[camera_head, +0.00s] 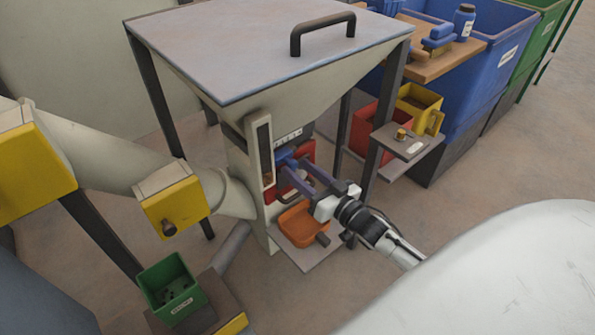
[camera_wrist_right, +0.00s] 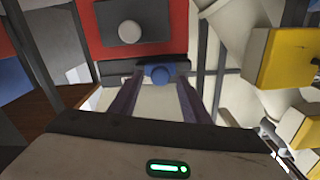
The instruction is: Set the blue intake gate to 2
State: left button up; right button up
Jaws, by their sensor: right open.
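The blue intake gate (camera_head: 285,159) is on the front of the sack filler, below a pale scale strip (camera_head: 288,138) whose marks are too small to read. The fingers partly hide the gate in the head view. My left gripper is not in view.
A red panel (camera_wrist_right: 175,30) with a grey knob (camera_wrist_right: 130,32) is close to the fingers. An orange scoop-like tray (camera_head: 302,225) sits below my gripper. The hopper (camera_head: 270,45) overhangs the gate. A small shelf (camera_head: 408,142) stands to the right, a green bin (camera_head: 172,285) lower left.

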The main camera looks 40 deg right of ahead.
jog(key=shift+w+a, duration=0.1)
jog(key=shift+w, duration=0.6)
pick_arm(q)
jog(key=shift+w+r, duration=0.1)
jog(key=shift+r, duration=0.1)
pick_arm(e)
grip_shut()
jog(key=shift+w+d, duration=0.2)
jog(key=shift+d, duration=1.9)
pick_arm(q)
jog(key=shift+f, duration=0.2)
pick_arm(e)
grip_release()
pick_arm(q)
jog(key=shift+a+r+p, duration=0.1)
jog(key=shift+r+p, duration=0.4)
jog(key=shift+p, duration=0.5)
pick_arm(e)
jog(key=s, duration=1)
jog(key=shift+s+d, duration=0.2)
jog(key=shift+d, duration=0.15)
